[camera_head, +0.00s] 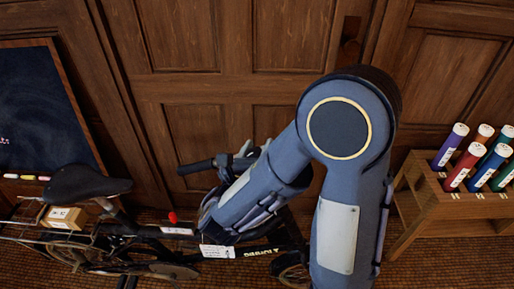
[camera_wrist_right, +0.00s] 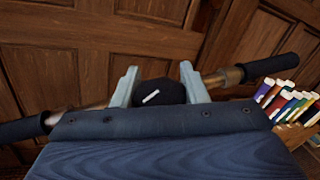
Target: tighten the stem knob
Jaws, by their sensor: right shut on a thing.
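The stem knob (camera_wrist_right: 158,92) is black and round with a white mark on top. It sits at the middle of the handlebar (camera_wrist_right: 98,105) of a dark bicycle (camera_head: 262,251). In the right wrist view my right gripper (camera_wrist_right: 160,85) has one pale finger on each side of the knob and is shut on it. In the head view my right arm reaches down over the front of the bicycle and hides the knob and most of the handlebar. One black handlebar grip (camera_head: 195,167) shows left of the arm. My left gripper is not in view.
The bicycle's black saddle (camera_head: 88,184) and a small cardboard box (camera_head: 64,217) are at the left. A chalkboard (camera_head: 40,105) leans there. A wooden rack (camera_head: 424,190) with several coloured tubes (camera_head: 463,167) stands at the right. Wood panelling (camera_head: 205,80) closes off the back.

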